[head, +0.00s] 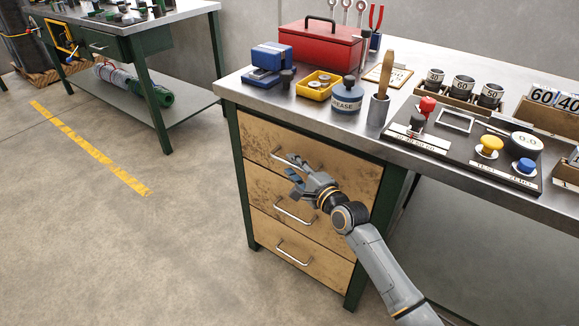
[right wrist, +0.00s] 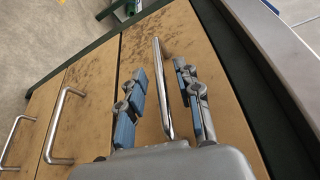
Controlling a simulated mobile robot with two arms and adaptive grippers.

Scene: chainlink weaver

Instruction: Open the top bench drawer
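The bench drawer unit has three worn tan fronts in a green frame, each with a bar handle. The top drawer (head: 254,140) looks shut, flush with the fronts below; it also shows in the right wrist view (right wrist: 185,35). My right gripper (head: 289,169) is at this drawer's handle (head: 279,156), partly covering it. In the right wrist view, the gripper (right wrist: 160,72) is open, with blue-padded fingers on both sides of the metal handle (right wrist: 162,85). Gaps show between fingers and handle. My left gripper is not in view.
The middle drawer handle (head: 293,212) and bottom drawer handle (head: 293,253) are below. The steel benchtop (head: 233,87) overhangs above, holding a red toolbox (head: 318,50), a grease tin (head: 346,97) and a control panel (head: 460,147). The floor left of the drawers is clear.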

